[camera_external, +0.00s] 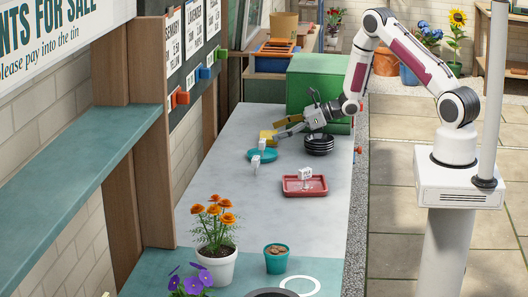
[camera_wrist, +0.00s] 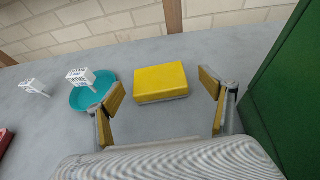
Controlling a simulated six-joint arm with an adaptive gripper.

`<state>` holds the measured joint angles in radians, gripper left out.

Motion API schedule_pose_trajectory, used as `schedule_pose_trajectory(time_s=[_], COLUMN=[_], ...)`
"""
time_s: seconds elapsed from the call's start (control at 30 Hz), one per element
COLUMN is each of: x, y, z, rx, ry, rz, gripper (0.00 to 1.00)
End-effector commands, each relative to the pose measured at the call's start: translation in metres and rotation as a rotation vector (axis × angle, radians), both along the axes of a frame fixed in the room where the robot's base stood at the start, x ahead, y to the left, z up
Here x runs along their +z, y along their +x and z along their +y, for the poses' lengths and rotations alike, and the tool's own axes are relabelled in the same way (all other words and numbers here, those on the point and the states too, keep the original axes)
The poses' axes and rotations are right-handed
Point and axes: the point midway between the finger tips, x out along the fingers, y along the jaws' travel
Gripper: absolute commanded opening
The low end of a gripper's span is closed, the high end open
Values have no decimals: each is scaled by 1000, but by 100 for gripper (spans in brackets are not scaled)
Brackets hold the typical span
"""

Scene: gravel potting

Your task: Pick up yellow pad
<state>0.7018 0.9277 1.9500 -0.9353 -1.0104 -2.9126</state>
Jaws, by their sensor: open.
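The yellow pad (camera_wrist: 161,82) is a flat rectangular block lying on the grey bench top. In the wrist view it sits ahead of my gripper (camera_wrist: 165,98), roughly centred between the two fingers. My gripper is open and empty, with yellow pads on the inner faces of its fingers. In the external view my gripper (camera_external: 280,129) is low over the far part of the bench. The yellow pad (camera_external: 267,136) shows there only partly, just beyond the fingers.
A teal saucer (camera_wrist: 76,98) with a white label block (camera_wrist: 91,78) lies left of the yellow pad, near my left finger. A green box (camera_wrist: 291,92) stands close on the right. Black stacked saucers (camera_external: 319,149) and a red tray (camera_external: 290,186) are nearer on the bench.

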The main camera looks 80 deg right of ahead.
Motion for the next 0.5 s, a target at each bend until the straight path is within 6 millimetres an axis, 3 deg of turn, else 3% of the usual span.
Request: schedule_pose_trajectory(time_s=[0.27, 0.5], x=[-1, -9], y=[1, 16], z=[0, 5], rx=[0, 2], ry=[0, 0], rz=[1, 2], gripper=[82, 82])
